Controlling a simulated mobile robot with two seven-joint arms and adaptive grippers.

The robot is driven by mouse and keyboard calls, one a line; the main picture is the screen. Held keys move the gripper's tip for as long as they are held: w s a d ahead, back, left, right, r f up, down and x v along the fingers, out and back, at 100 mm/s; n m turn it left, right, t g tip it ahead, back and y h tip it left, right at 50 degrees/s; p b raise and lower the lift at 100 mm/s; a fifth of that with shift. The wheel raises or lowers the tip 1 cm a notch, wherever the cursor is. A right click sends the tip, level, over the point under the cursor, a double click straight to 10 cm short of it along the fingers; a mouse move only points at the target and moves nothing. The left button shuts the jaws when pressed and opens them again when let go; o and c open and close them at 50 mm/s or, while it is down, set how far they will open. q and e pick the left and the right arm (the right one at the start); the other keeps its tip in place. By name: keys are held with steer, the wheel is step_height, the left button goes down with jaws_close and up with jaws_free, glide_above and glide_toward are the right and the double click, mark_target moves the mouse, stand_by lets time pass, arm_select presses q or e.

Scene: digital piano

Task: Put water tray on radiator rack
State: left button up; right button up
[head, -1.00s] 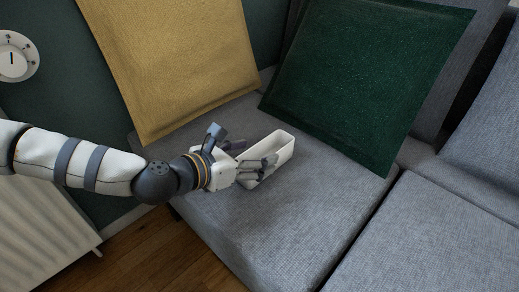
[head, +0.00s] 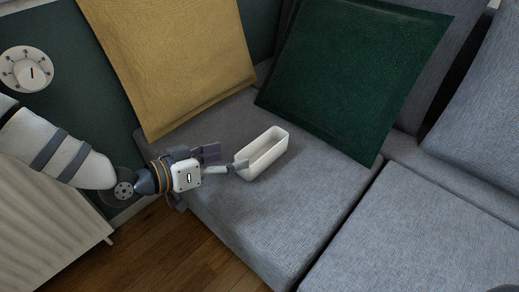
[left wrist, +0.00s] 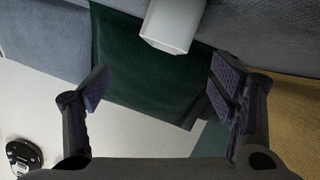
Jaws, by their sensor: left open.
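The white water tray (head: 264,158), a long open box, lies on the grey sofa seat in front of the cushions. My left gripper (head: 225,161) is open and empty at the tray's left end, with one finger close to that end; I cannot tell if it touches. In the left wrist view the tray (left wrist: 172,26) is at the top, beyond the open fingers (left wrist: 160,88). A ribbed white radiator (head: 45,222) stands at the far left in the head view. I cannot make out a separate rack on it. My right gripper is not in view.
A yellow cushion (head: 172,60) and a green cushion (head: 350,75) lean behind the tray. The grey sofa seat (head: 290,225) is bare in front of it. A round dial (head: 28,70) is on the dark green wall. Wooden floor (head: 165,255) shows between radiator and sofa.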

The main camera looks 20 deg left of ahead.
mark_target(262, 145)
arm_select(q)
steer(key=m, duration=0.3)
steer(key=shift+a+r, duration=0.15)
steer(key=shift+a, duration=0.1)
steer(key=shift+w+f+m, duration=0.15)
steer(key=shift+f+m, duration=0.05)
steer(key=shift+m, duration=0.7)
steer(key=b+x, duration=0.5)
steer(key=x, duration=0.6)
steer(key=shift+w+f, duration=0.1)
steer(key=shift+w, duration=0.25)
steer(key=shift+w+d, duration=0.1)
steer(key=shift+r, duration=0.2)
steer(key=shift+c, duration=0.6)
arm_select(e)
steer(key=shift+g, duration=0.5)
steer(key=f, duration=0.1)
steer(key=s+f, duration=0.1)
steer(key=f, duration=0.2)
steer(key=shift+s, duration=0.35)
arm_select(q)
steer(key=c, duration=1.7)
